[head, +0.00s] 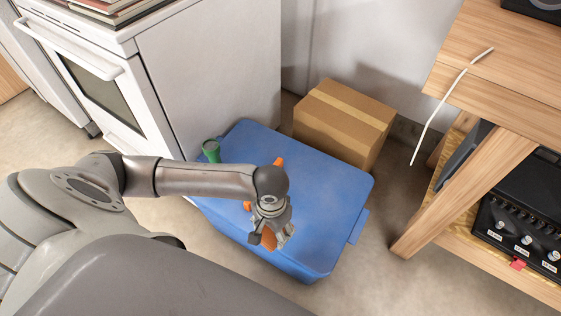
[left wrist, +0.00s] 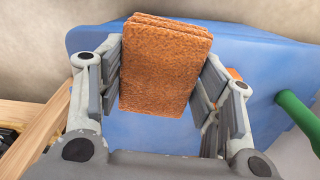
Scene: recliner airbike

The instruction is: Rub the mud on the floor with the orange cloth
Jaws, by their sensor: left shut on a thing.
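My left gripper (head: 276,236) is shut on the orange cloth (left wrist: 162,68), which looks like a folded, thick rectangular pad. In the left wrist view the pad sits between the two fingers. In the head view only a small part of the cloth (head: 268,240) shows beside the fingers. The gripper is above the blue lidded bin (head: 325,200); I cannot tell the exact gap. No mud can be made out on the visible floor. My right gripper is not in view.
An orange object (head: 278,161) lies on the bin, partly hidden by my arm, with a green handle-like object (head: 211,150) near it. A cardboard box (head: 345,120) stands behind. A white stove (head: 205,75) is left, a wooden bench (head: 500,65) right. Floor (head: 385,285) shows in front.

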